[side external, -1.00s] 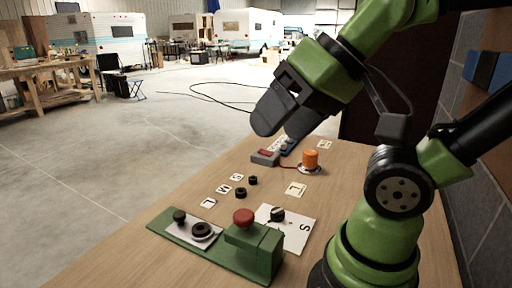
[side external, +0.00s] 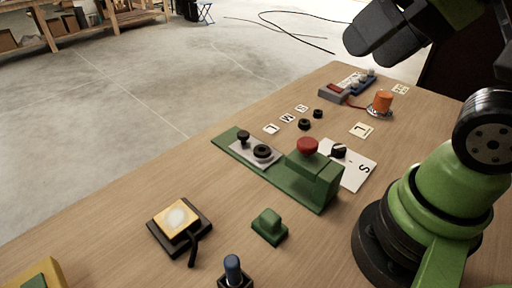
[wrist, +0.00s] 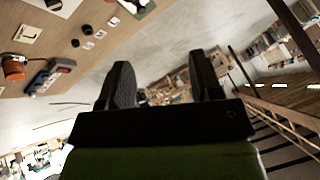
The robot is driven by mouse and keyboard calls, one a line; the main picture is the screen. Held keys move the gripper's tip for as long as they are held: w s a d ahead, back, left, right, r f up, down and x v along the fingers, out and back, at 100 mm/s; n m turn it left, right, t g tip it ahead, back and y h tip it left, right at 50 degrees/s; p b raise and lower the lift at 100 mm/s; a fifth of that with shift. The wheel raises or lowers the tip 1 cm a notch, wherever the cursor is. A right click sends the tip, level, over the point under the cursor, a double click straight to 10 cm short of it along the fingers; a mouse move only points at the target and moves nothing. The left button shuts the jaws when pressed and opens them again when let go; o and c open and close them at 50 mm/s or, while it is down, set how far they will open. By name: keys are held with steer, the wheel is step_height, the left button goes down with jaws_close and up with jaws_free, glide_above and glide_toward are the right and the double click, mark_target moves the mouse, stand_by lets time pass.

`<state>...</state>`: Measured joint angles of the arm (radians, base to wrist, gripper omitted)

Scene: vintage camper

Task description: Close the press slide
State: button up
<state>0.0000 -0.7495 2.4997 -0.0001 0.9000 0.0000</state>
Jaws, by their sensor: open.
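The green press (side external: 315,178) with its red button (side external: 307,147) sits mid-table in the side view. Its light slide plate (side external: 233,147) sticks out of the housing to the left along the green base. The slide carries a black knob (side external: 243,137) and a black ring (side external: 263,151). My gripper (side external: 367,50) is open and empty, high above the far part of the table, well apart from the press. In the wrist view my open fingers (wrist: 160,62) point away from the table, with the press only partly showing at the top edge.
An orange cylinder (side external: 383,101), a grey box with a red top (side external: 334,92), letter cards and black rings lie toward the far end. A lamp pad (side external: 178,217), green block (side external: 269,225) and blue-topped switch (side external: 233,270) stand nearer. Table between press and lamp is clear.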

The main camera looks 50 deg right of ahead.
steer(key=w+r+g, duration=0.1)
steer(key=w+g, duration=0.1)
steer(key=w, duration=0.5)
steer(key=n+g+h, duration=0.1)
steer(key=g+h, duration=0.1)
steer(key=g, duration=0.3)
glide_above(243, 133)
step_height(243, 133, down, 19)
step_height(243, 133, down, 10)
steer(key=shift+s+r, duration=0.1)
